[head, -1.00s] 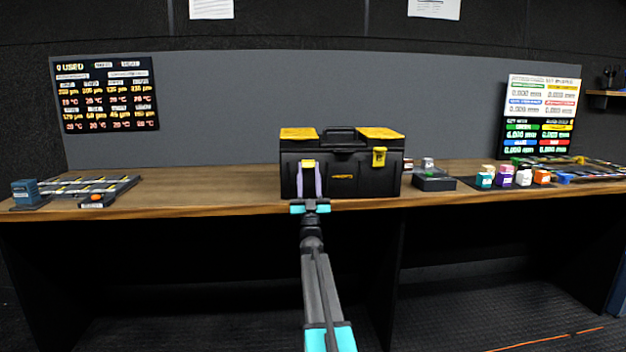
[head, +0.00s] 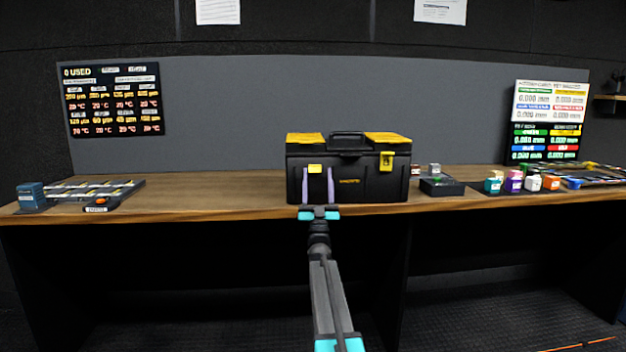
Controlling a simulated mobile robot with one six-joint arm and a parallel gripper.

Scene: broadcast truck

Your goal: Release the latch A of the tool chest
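The tool chest (head: 365,185) is black with yellow lid corners and stands on the workbench. Its lid is down. The left front latch (head: 315,169) is yellow and shows just above and between my fingertips. It looks shorter and lower than the right front latch (head: 386,161), which lies upright against the chest front. I cannot read which one is marked A. My gripper (head: 318,178) is in front of the chest's left half, its two purple fingers apart with dark chest front visible between them. Whether the fingertips touch the left latch cannot be told.
The wooden workbench (head: 220,197) is clear left of the chest. A dark tray (head: 442,187) stands close to the chest's right side, with several small coloured boxes further right. A flat rack (head: 95,190) and a blue box (head: 31,195) lie at the left.

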